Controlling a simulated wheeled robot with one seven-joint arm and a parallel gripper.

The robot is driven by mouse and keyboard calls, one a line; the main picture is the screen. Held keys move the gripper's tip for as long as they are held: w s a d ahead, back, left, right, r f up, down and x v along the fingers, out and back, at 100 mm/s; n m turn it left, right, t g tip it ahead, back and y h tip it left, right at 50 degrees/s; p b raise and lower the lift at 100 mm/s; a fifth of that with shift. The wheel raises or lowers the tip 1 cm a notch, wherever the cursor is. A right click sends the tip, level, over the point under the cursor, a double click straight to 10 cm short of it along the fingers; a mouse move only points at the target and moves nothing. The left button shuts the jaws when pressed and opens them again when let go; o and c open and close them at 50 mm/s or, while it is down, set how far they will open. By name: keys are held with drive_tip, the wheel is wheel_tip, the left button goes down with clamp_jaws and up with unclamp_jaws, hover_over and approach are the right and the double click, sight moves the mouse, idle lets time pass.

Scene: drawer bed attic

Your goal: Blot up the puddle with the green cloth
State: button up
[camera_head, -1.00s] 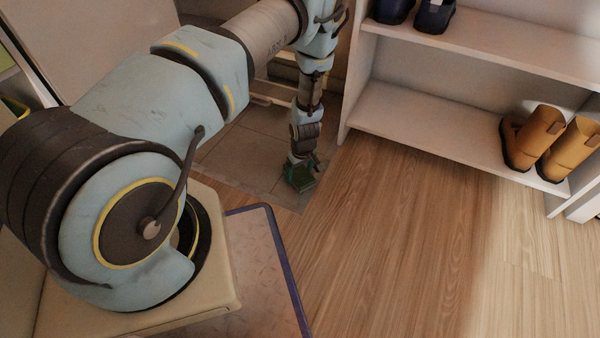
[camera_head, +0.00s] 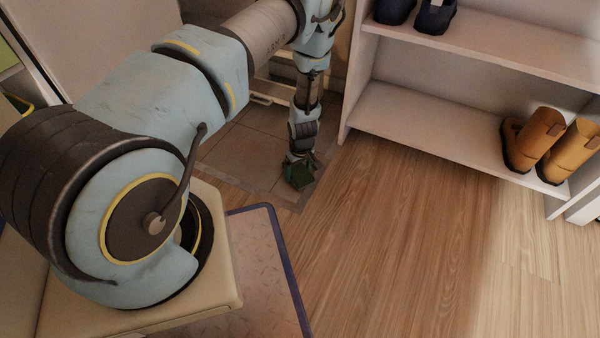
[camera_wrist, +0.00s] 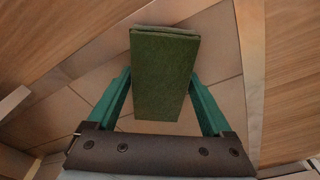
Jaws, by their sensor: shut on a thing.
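The green cloth (camera_wrist: 166,75) is a folded, flat-sided pad between the two teal fingers of my gripper (camera_wrist: 164,100) in the wrist view. The gripper is shut on it. In the head view the cloth (camera_head: 298,178) is small and dark green, low at the tiled patch of floor by the shelf, under my gripper (camera_head: 300,166). I cannot tell whether the cloth touches the floor. I cannot make out the puddle in either view; the cloth and arm cover part of the tiles.
The tiled patch (camera_head: 240,158) meets the wooden floor (camera_head: 400,240) along a pale strip. A white shelf (camera_head: 430,118) stands close to the right of my gripper, with tan boots (camera_head: 568,150) and dark shoes (camera_head: 434,16). The wooden floor in front is clear.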

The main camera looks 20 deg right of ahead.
drive_tip(key=shift+w+a+f, duration=0.15)
drive_tip(key=shift+a+f, duration=0.05)
drive_tip(key=shift+f, duration=0.1)
drive_tip(key=shift+w+a+r, duration=0.15)
drive_tip(key=shift+w+a, duration=0.45)
wheel_tip(320, 180, up, 2)
drive_tip(key=shift+r+p, duration=0.25)
drive_tip(key=shift+p, duration=0.35)
drive_tip(key=shift+r+p, duration=2.2)
drive_tip(key=shift+r, duration=0.65)
